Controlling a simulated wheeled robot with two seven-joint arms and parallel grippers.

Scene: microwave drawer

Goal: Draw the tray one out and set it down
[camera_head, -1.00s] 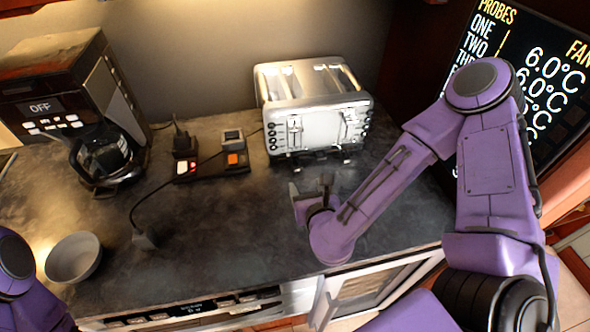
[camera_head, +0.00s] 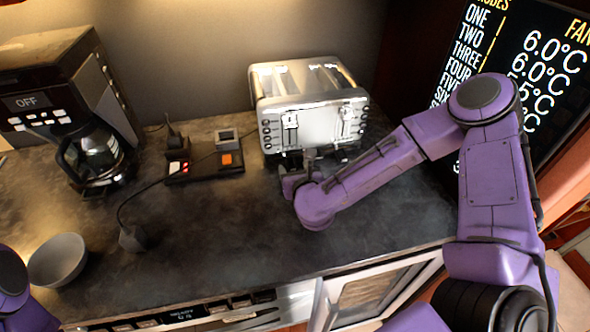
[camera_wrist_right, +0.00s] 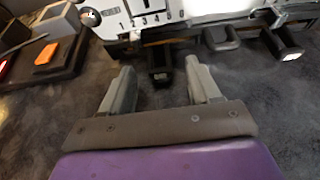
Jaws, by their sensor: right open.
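The silver toaster (camera_head: 310,110) stands at the back of the dark counter. In the right wrist view, its lower front edge shows several black handles low down, one (camera_wrist_right: 160,64) straight ahead, one (camera_wrist_right: 221,38) right of it and another (camera_wrist_right: 284,46) farther right. Which is tray one is not readable. My right gripper (camera_head: 299,172) is at the toaster's front, low over the counter. In the wrist view its two fingers (camera_wrist_right: 160,82) are apart, with the first handle between or just beyond their tips; contact cannot be told. My left gripper is out of view.
A power strip with an orange switch (camera_head: 227,158) lies left of the toaster, with a cord trailing to a plug. A coffee maker (camera_head: 75,110) and grey bowl (camera_head: 57,262) are farther left. Counter in front of the toaster is clear. A display panel (camera_head: 525,75) stands right.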

